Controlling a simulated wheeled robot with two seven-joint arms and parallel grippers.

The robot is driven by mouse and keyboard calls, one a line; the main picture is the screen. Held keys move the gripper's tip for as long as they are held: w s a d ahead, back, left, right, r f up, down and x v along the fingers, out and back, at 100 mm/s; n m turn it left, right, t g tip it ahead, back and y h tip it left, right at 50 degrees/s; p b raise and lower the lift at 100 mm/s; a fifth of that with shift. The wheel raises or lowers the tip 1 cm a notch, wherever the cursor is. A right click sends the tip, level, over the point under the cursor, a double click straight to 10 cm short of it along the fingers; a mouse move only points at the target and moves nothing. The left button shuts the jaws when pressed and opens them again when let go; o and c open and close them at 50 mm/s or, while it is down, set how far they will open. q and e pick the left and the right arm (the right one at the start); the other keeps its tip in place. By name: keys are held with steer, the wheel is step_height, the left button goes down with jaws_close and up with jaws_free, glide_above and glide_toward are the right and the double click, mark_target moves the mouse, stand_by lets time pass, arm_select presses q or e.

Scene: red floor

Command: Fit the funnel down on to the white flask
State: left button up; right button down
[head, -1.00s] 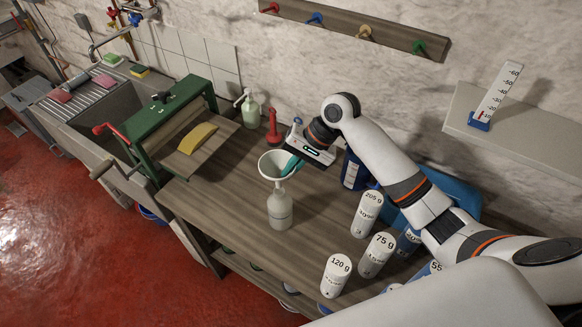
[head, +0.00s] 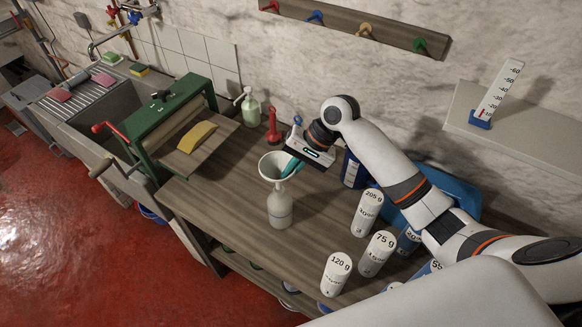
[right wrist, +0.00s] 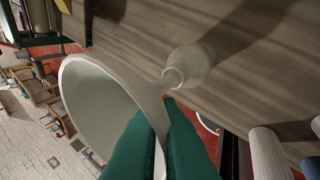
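The white funnel (head: 272,168) is in the head view, wide end up, directly above the white flask (head: 280,210), which stands upright on the wooden bench. My right gripper (head: 291,167) reaches in from the right, its teal fingers shut on the funnel's side. In the right wrist view the funnel (right wrist: 100,110) fills the left, with the teal fingers (right wrist: 160,140) against it. The flask (right wrist: 192,66) lies just beyond the funnel's narrow end, its open mouth facing it. I cannot tell whether the spout tip has entered the mouth. My left gripper is not in view.
White weighted bottles (head: 337,274) stand to the right on the bench (head: 230,217). A blue tray (head: 455,195) lies under my arm. Bench left of the flask is clear.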

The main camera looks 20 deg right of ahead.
steer(key=shift+f+b, duration=0.65)
steer(key=shift+f, duration=1.6)
steer(key=c, duration=1.5)
jaws_free()
steer(key=shift+c, duration=0.2)
steer(key=shift+d+r, duration=0.1)
steer(key=b+v, duration=0.2)
steer(key=v, duration=1)
steer(key=shift+b, duration=0.3)
